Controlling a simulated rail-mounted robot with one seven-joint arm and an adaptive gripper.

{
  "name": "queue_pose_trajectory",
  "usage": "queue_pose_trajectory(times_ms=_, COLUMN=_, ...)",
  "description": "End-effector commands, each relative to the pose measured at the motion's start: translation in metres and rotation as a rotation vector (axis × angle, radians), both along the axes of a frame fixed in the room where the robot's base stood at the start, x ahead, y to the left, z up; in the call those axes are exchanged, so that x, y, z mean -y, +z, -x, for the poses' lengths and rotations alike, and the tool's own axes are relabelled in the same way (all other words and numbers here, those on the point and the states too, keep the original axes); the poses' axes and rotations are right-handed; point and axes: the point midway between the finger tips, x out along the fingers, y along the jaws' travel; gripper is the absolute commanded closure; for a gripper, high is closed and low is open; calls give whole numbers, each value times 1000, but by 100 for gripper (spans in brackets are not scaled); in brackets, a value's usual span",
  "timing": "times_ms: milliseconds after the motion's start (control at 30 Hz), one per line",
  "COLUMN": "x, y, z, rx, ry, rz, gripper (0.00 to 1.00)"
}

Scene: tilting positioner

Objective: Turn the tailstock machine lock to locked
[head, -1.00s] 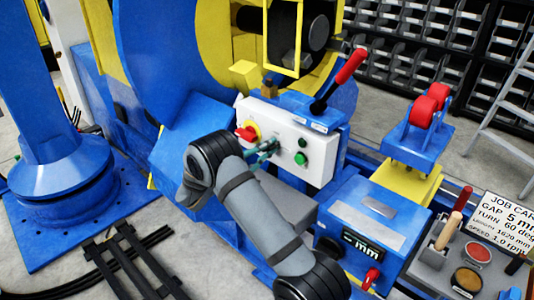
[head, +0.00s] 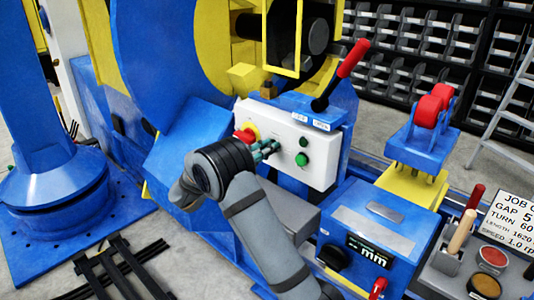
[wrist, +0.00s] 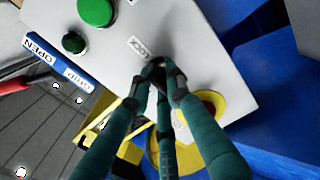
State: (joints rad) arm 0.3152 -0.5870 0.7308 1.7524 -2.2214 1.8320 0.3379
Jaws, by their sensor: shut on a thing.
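The white control panel (head: 316,160) stands on the blue tailstock housing, and my gripper (head: 272,147) reaches to its face from the left. In the wrist view my gripper (wrist: 160,72) has its green-sleeved fingers closed together at a small dark part, which I take to be the machine lock (wrist: 156,62). The fingers hide most of it, so its turned position cannot be read. A small white label (wrist: 138,48) lies just beyond the tips, only partly legible. A red knob on a yellow disc (head: 247,134) is beside the gripper, partly behind the fingers in the wrist view (wrist: 214,104).
A green button (head: 302,159) and a dark button (head: 304,142) sit right of the gripper. A red-handled lever (head: 352,60) rises above the panel, near labels reading OPEN and GRIP (wrist: 58,62). A blue box with a display (head: 370,248) stands lower right.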

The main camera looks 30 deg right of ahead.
Motion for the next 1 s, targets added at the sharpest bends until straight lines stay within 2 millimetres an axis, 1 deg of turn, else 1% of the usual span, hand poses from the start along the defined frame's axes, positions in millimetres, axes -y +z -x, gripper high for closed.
queue_pose_trajectory(times_ms=467, x=1, y=1, z=0, rx=17, ry=-2, rz=-5, gripper=100)
queue_pose_trajectory(times_ms=500, x=1, y=1, z=0, rx=17, ry=-2, rz=-5, gripper=82)
queue_pose_trajectory(times_ms=800, x=1, y=0, z=0, rx=15, ry=-1, rz=-6, gripper=64)
queue_pose_trajectory(times_ms=1000, x=0, y=0, z=0, rx=14, ry=0, rz=-5, gripper=64)
